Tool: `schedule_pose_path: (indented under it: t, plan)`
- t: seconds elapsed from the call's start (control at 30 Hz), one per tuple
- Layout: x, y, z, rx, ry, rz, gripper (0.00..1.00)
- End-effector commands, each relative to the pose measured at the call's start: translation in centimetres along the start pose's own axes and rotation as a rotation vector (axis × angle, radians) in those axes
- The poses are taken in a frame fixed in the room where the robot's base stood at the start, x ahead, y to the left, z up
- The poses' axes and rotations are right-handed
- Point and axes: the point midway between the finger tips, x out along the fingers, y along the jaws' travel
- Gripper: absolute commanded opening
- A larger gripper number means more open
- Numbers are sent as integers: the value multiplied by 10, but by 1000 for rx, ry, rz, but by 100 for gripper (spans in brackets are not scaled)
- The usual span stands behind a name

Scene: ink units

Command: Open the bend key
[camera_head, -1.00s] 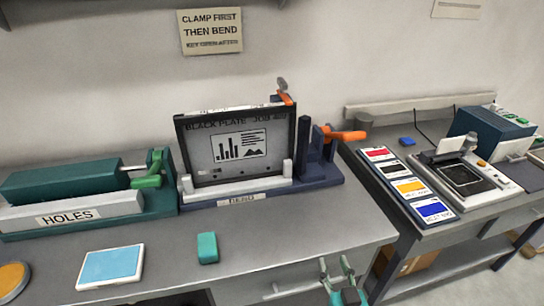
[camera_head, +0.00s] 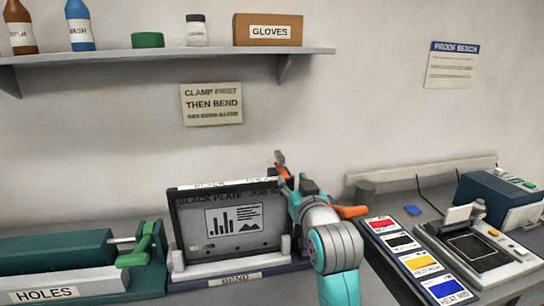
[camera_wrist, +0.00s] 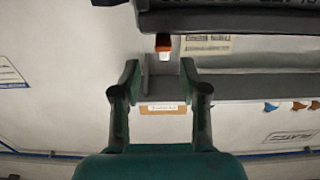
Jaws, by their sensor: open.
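The bend station (camera_head: 240,278), with its BEND label, holds a black plate (camera_head: 232,228) upright in its frame. A small orange key with a grey tip (camera_head: 281,165) stands up at the frame's top right corner. An orange lever (camera_head: 350,211) sticks out to the right of the station. My gripper (camera_head: 296,188) is raised at the station's right side, just below and right of the key; its fingertips are hard to make out there. In the wrist view my gripper (camera_wrist: 161,72) is open and empty, and the orange key (camera_wrist: 163,45) shows just beyond the gap between the fingers.
The green HOLES station (camera_head: 60,265) stands to the left. Ink cards (camera_head: 420,262) and a proofing device (camera_head: 470,250) are on the right bench. A shelf (camera_head: 170,56) with bottles and a GLOVES box hangs above.

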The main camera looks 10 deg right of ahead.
Motion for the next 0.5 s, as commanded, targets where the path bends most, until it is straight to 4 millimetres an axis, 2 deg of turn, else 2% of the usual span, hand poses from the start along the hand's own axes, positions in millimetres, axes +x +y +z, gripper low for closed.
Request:
schedule_pose_path:
  t: [0.03,0.13,0.33,0.5]
  plan:
    - [2,0,-10,0,4,0,44]
    - [5,0,-21,0,6,0,44]
    - [17,0,-24,0,6,0,44]
    - [44,0,-24,0,4,0,44]
